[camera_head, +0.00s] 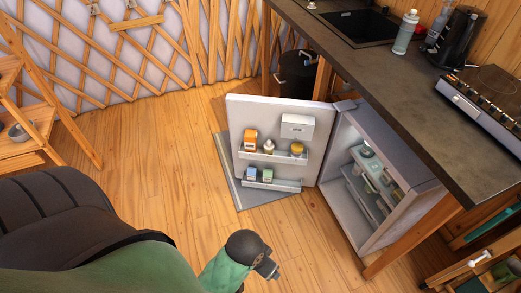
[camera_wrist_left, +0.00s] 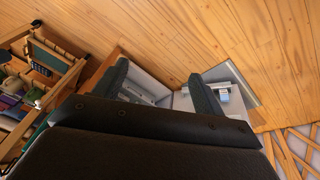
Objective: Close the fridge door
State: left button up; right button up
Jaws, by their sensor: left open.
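The white fridge (camera_head: 385,215) stands under the dark counter, its inside and stocked shelves showing. Its door (camera_head: 268,112) is wide open, swung out to the left, with bottles and cartons in its inner racks. My left gripper (camera_head: 267,270) is at the bottom of the head view, in front of the fridge and apart from the door. In the left wrist view my left gripper (camera_wrist_left: 160,88) has its two fingers spread, with nothing between them. Beyond them show part of the fridge (camera_wrist_left: 148,90) and the door (camera_wrist_left: 222,92). My right gripper is not in view.
The counter (camera_head: 400,100) overhangs the fridge and carries a sink, bottles and a hob. A grey mat (camera_head: 225,160) lies under the door. A black bin (camera_head: 296,72) stands behind the door. Wooden shelves (camera_head: 30,130) stand left. The wooden floor (camera_head: 165,150) left of the door is clear.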

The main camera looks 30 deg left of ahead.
aim_at(265, 115)
jog(key=u, duration=1.35)
jog(key=i+j+u, duration=0.3)
jog(key=i+u, duration=0.2)
jog(key=i+j+u, duration=0.1)
jog(key=i+u, duration=0.35)
jog(key=i, duration=0.15)
jog(key=i+z, duration=0.2)
jog(key=i, duration=0.4)
jog(key=i+z, duration=0.25)
jog(key=i, duration=0.4)
jog(key=i+j+z, duration=0.2)
jog(key=i, duration=0.4)
jog(key=i+l+z, duration=0.1)
jog(key=i+z, duration=0.35)
jog(key=i, duration=0.5)
jog(key=i+j+z, duration=0.2)
jog(key=i+z, duration=0.2)
jog(key=i, duration=0.5)
jog(key=i+z, duration=0.1)
jog(key=z, duration=0.35)
jog(key=i+z, duration=0.1)
jog(key=z, duration=0.35)
jog(key=i+j+z, duration=0.1)
jog(key=z, duration=0.3)
jog(key=j+z, duration=0.15)
jog(key=z, duration=0.3)
jog(key=j+z, duration=0.15)
jog(key=z, duration=2.1)
jog(key=i+j, duration=0.05)
jog(key=j, duration=0.05)
